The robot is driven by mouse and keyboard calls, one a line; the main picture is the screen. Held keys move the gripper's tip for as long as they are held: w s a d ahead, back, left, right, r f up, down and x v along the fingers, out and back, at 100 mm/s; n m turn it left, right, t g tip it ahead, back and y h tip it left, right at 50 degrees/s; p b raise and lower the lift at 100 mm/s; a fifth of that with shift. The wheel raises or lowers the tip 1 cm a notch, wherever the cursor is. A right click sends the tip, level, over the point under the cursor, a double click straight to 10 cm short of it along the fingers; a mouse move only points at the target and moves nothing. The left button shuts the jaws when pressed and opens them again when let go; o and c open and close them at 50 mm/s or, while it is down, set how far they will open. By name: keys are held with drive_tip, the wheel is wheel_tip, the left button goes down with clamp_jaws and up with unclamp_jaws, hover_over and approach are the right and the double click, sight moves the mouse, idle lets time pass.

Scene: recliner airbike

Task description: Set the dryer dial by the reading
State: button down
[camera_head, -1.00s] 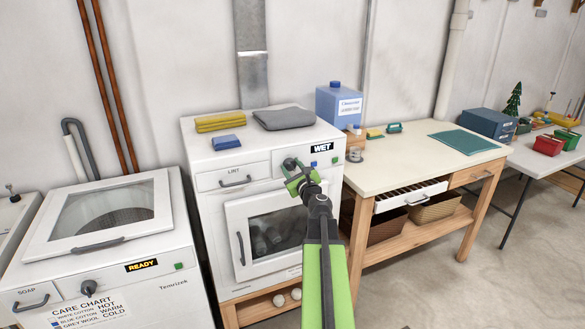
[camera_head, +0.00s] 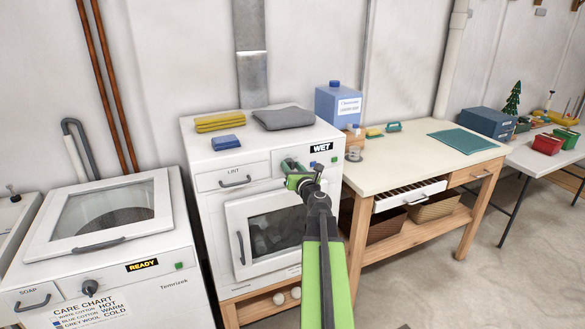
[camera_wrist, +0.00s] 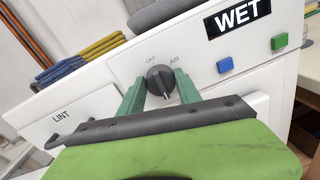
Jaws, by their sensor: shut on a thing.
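The white dryer (camera_head: 212,178) stands in the middle of the head view with its door shut. Its display (camera_head: 321,147) reads WET; this sign (camera_wrist: 239,17) also shows in the wrist view. The dark grey dial (camera_wrist: 160,81) sits on the front panel, with the labels OFF and AIR above it. My gripper (camera_wrist: 161,90) is shut on the dial, one green finger on each side. In the head view my gripper (camera_head: 296,174) is at the panel and largely hides the dial. The dial's exact pointing is hard to tell.
A blue button (camera_wrist: 225,65) and a green button (camera_wrist: 279,42) sit right of the dial. The lint drawer (camera_head: 233,178) is to its left. Folded cloths (camera_head: 220,122) lie on top. A washer (camera_head: 100,270) showing READY stands left, a wooden table (camera_head: 420,158) right.

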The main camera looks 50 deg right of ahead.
idle(0.4)
drive_tip(key=c, duration=0.8)
unclamp_jaws()
drive_tip(key=shift+c, duration=0.2)
